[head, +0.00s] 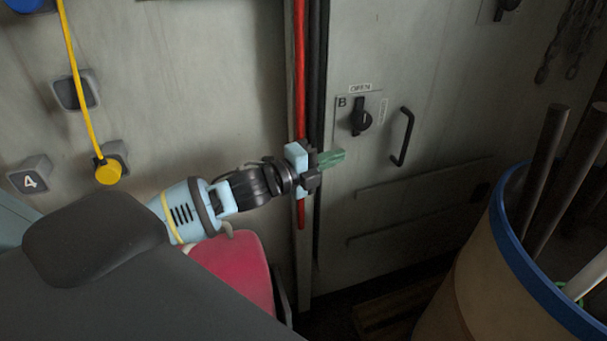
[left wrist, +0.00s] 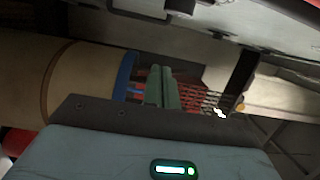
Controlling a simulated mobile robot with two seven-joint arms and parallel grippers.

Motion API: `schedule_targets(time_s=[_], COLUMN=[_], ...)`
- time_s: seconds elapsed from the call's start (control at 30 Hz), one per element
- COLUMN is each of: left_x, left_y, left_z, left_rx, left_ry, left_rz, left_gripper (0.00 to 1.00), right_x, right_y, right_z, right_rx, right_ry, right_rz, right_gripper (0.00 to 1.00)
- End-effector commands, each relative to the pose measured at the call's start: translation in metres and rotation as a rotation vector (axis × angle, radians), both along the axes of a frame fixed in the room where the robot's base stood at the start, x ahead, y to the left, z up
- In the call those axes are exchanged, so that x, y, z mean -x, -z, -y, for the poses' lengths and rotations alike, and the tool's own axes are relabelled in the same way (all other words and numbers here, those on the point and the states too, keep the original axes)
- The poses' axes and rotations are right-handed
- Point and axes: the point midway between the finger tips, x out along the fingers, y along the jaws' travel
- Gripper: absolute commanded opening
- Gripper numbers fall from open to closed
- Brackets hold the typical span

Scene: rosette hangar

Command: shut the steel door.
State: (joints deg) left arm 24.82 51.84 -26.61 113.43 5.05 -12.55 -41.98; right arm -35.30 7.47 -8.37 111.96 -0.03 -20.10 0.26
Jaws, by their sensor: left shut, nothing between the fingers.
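The grey steel door (head: 400,70) fills the right half of the head view. It carries a black handle (head: 403,137) and a black rotary knob (head: 360,117) beside an OPEN label. A dark strip runs down its left edge; I cannot tell if the door sits flush in its frame. My left gripper (head: 335,158) is shut and empty, its green fingers in front of the door's left edge, left of and below the knob. Whether it touches the door is unclear. The fingers also show together in the left wrist view (left wrist: 163,88). My right gripper is out of view.
A tan barrel with a blue rim (head: 468,285) holding dark pipes stands close before the door at lower right. A red seat (head: 238,265) is under my left arm. A yellow cable with a plug (head: 108,171) hangs on the left wall. A wooden pallet (head: 390,312) lies low down.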

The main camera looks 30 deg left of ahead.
Motion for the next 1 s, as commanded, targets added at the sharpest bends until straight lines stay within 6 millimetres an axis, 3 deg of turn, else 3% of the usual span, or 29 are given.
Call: schedule_targets(time_s=[0.5, 1.0], left_x=[0.058, 0.074], left_y=[0.003, 0.001], left_z=[-0.024, -0.031], left_rx=[0.0, -0.001], left_ry=[0.0, 0.001], left_rz=[-0.007, -0.002], left_gripper=[0.0, 0.0], right_x=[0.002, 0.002], right_y=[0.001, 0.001], right_z=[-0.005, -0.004], right_rx=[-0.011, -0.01], right_ry=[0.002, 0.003], right_rz=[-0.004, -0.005], right_gripper=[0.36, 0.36])
